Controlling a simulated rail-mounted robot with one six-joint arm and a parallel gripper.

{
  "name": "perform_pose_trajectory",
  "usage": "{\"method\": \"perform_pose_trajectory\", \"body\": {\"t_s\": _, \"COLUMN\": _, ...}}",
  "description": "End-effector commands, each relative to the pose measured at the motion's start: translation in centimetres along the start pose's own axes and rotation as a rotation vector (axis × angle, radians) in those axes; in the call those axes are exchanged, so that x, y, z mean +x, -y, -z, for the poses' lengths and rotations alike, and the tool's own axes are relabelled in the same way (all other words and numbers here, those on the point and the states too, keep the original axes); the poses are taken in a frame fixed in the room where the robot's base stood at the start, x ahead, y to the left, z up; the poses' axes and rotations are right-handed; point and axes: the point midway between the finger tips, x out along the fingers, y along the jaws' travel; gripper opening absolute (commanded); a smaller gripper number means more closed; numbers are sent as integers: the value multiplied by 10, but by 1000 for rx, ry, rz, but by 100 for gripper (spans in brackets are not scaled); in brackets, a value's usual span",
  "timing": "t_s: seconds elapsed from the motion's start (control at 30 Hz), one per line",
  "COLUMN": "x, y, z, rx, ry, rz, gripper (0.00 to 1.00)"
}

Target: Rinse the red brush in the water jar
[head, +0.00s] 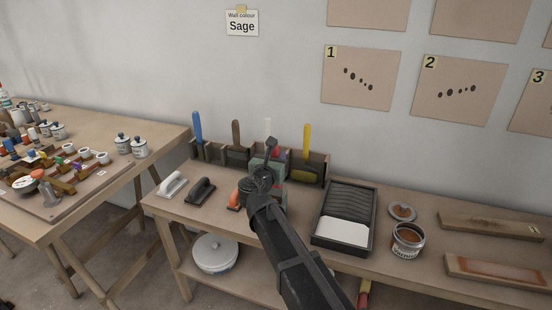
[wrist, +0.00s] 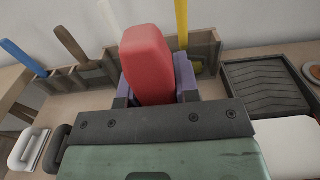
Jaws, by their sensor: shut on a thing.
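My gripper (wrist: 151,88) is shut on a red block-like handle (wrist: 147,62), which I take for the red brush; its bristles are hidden. The handle stands up between the two purple-grey fingers. In the head view my gripper (head: 272,168) is over the back of the middle table, in front of the brush rack (head: 314,178), and a little red (head: 276,151) shows there. I cannot tell whether the brush is clear of the rack. No water jar can be clearly made out; my arm hides part of the table.
Blue (head: 197,127), brown (head: 236,134) and yellow (head: 306,139) handles stand in the rack. A black paint tray (head: 344,205) and an open tin (head: 408,240) are to the right. Two trowels (head: 172,184) lie left. A white lidded tub (head: 215,254) is on the lower shelf.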

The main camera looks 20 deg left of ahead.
Motion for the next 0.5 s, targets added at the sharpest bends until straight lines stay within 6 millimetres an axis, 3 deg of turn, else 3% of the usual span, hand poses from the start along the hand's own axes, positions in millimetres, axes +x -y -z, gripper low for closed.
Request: {"method": "perform_pose_trajectory", "body": {"t_s": 0.5, "x": 0, "y": 0, "z": 8, "rx": 0, "ry": 0, "rz": 0, "gripper": 0}}
